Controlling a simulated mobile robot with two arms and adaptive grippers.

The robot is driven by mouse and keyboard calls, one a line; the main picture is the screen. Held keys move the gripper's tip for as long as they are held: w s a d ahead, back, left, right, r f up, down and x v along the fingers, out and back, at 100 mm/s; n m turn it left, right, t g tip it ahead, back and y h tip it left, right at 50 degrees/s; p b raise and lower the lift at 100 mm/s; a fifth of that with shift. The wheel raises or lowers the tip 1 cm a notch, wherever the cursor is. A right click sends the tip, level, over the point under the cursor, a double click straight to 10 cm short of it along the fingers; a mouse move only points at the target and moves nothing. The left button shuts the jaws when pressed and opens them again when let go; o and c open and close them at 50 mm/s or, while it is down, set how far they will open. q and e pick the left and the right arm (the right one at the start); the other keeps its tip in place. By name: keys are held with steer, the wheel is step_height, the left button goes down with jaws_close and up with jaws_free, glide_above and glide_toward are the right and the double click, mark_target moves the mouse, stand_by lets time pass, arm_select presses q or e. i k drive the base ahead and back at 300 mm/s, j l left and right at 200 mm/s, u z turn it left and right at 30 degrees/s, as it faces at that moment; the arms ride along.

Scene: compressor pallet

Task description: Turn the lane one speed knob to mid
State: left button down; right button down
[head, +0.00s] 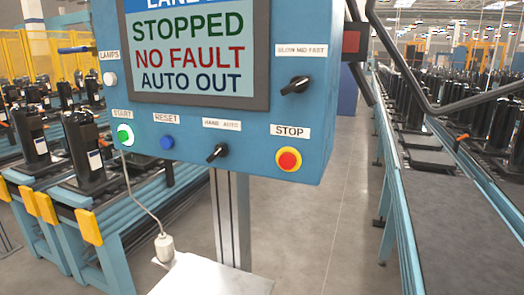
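The blue control panel (255,130) stands on a grey post, close in the upper middle of the head view. The black speed knob (295,85) is on its right side, under a label reading SLOW MID FAST (301,50). Its grip lies on a slant, from lower left to upper right; I cannot tell for sure which end is the pointer. The screen (190,52) reads STOPPED, NO FAULT, AUTO OUT; its top line, starting with LANE, is cut off. Neither of my grippers is in view, and nothing touches the knob.
The panel also carries a hand/auto knob (216,152), a red stop button (288,159), a green-lit start button (123,134) and a blue reset button (167,142). Conveyors with black compressors flank it. A dark bent bar (400,62) crosses at right. Floor between is clear.

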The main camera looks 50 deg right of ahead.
mark_target(299, 84)
steer(key=z, duration=1.3)
steer(key=u, duration=11.7)
